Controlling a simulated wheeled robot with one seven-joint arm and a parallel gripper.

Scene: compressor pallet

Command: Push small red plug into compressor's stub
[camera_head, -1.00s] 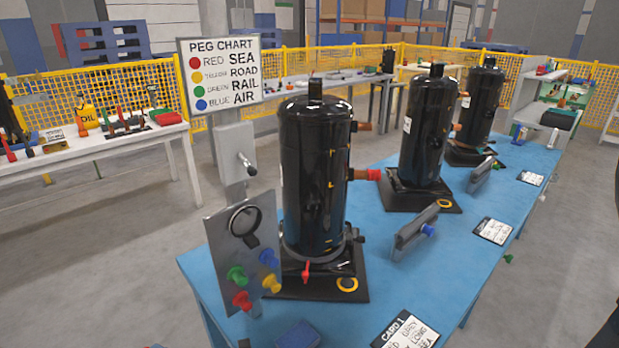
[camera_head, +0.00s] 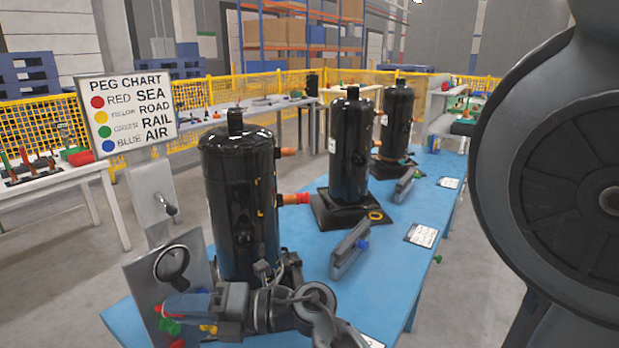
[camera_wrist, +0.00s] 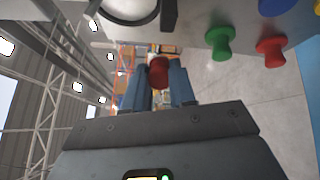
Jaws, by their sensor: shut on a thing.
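My gripper (camera_head: 168,306) is low at the left of the head view, in front of the upright grey panel. In the wrist view its two blue fingers (camera_wrist: 160,82) are shut on a small red plug (camera_wrist: 158,72), whose rounded end shows beyond the fingertips. The nearest black compressor (camera_head: 236,190) stands behind my gripper. It has an upper copper stub (camera_head: 288,152) and a lower copper stub (camera_head: 286,199), which carries a red piece (camera_head: 303,198) on its end. The held plug is apart from both stubs.
A grey bracket (camera_head: 349,247) and cards lie on the blue table (camera_head: 300,240). Two more compressors stand farther back.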

